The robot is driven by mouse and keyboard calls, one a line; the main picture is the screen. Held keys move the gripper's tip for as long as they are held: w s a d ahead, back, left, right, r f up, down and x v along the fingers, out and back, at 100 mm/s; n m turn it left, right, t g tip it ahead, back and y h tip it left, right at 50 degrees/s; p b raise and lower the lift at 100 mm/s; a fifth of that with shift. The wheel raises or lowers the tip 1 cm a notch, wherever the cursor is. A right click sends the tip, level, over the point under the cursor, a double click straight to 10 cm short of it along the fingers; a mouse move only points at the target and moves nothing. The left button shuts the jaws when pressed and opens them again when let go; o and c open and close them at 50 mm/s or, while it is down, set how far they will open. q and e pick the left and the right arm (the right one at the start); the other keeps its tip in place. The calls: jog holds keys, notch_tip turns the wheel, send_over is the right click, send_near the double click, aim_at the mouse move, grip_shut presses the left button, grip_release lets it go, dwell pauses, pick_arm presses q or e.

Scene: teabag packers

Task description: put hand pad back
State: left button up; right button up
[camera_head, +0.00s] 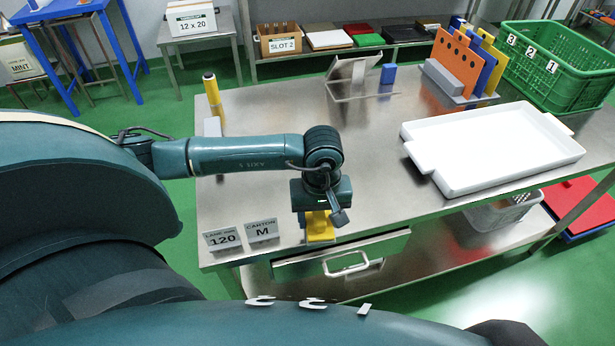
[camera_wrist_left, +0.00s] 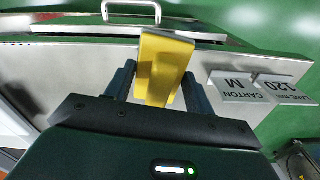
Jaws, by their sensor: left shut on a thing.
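A yellow block-like piece, which looks like the hand pad (camera_head: 320,228), is at the front edge of the steel table, just above the drawer. My left gripper (camera_head: 318,211) is above it, pointing down, and is shut on it. In the left wrist view the yellow hand pad (camera_wrist_left: 166,52) sits between the two dark fingers of my left gripper (camera_wrist_left: 157,86). I cannot tell whether its underside touches the table. My right gripper is not in view.
Signs reading 120 (camera_head: 223,239) and CARTON M (camera_head: 262,229) stand left of the gripper. A drawer with a handle (camera_head: 348,264) is below the edge. A white tray (camera_head: 435,170), a panel rack (camera_head: 470,101) and a green crate (camera_head: 560,97) are right. The middle tabletop is clear.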

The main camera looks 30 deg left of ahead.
pick_arm(q)
jog(key=w+a+r+n, duration=0.1)
jog(key=n, duration=0.3)
jog(key=w+a+n, duration=0.1)
jog(key=w+n, duration=0.1)
jog(key=n, duration=0.2)
jog(key=w+a+r+n+b, duration=0.1)
jog(key=w+a+n, duration=0.1)
jog(key=n, duration=0.2)
jog(key=shift+w+a+r+n, duration=0.1)
jog(key=shift+r+n, duration=0.2)
jog(key=shift+r, duration=0.05)
jog(key=w+a+r+n, duration=0.4)
jog(key=w+n, duration=0.1)
jog(key=n, duration=1.1)
jog(key=f, duration=0.5)
jog(key=shift+a, duration=0.25)
notch_tip(320, 180, down, 4)
jog(key=shift+f, duration=0.1)
jog(key=shift+w, duration=0.1)
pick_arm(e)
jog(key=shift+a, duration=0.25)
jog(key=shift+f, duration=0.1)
